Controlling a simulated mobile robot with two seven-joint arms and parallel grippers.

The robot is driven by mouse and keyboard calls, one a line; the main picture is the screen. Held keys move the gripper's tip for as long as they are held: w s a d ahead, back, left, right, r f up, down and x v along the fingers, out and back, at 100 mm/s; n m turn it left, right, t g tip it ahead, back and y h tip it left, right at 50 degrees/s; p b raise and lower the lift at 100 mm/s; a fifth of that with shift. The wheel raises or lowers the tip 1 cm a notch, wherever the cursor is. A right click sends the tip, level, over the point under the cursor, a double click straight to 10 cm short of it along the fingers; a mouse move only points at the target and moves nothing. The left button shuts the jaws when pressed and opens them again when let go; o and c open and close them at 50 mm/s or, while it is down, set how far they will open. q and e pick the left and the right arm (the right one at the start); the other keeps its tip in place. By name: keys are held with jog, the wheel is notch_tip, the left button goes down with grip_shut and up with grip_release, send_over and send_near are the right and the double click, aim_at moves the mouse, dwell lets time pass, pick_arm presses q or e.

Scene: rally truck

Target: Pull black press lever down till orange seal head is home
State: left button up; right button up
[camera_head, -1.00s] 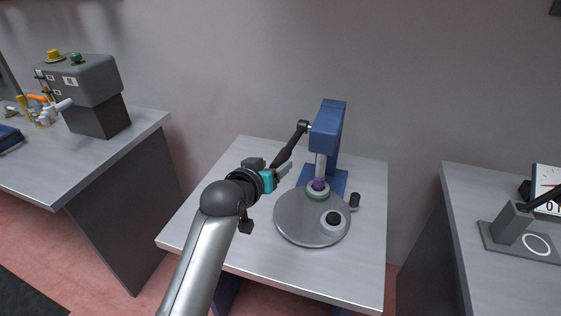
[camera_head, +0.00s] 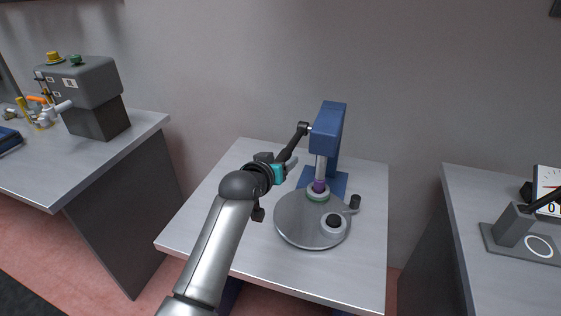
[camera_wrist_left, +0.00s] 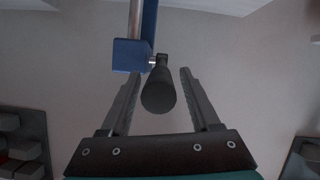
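The blue press (camera_head: 328,128) stands at the back of the middle table. Its black lever (camera_head: 294,142) slants down and left from the pivot. In the left wrist view the lever (camera_wrist_left: 158,92) points at the camera, between the fingers and with a gap on each side. My left gripper (camera_head: 285,167) is open around the lever's lower end, which it partly hides in the head view. Under the press, a purple head (camera_head: 319,185) sits at a pale, green-banded ring (camera_head: 318,194) on the round grey plate (camera_head: 295,222). No orange head shows on the press. My right gripper is not in view.
A grey cup with a dark centre (camera_head: 333,224) and a black knob (camera_head: 354,202) are at the plate's right. A left bench holds a grey machine (camera_head: 85,85). A right bench holds a grey stand (camera_head: 513,225). The table's front (camera_head: 310,273) is clear.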

pick_arm(q)
grip_shut()
dwell(1.2)
